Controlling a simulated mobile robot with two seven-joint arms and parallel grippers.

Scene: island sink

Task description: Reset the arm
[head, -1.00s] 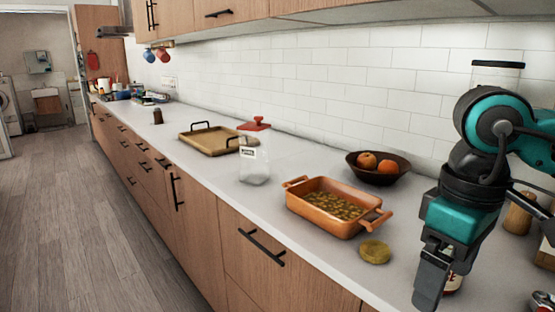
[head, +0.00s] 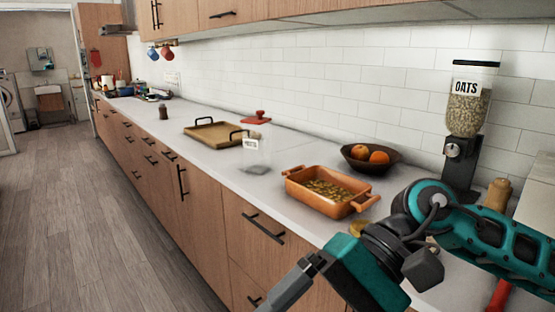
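My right arm comes in from the right, teal and black, bent at its joint over the counter's front edge. My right gripper (head: 277,298) points down and left in front of the drawers, at the bottom of the head view. It is seen side-on, so I cannot tell whether its fingers are apart. Nothing shows held in it. My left gripper is not in view.
The counter holds an orange baking dish (head: 328,193), a dark fruit bowl (head: 371,165), a clear jar (head: 256,159), a tray (head: 213,134) and an oats dispenser (head: 465,110). My arm partly hides a yellowish round item (head: 360,228). Open floor lies left.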

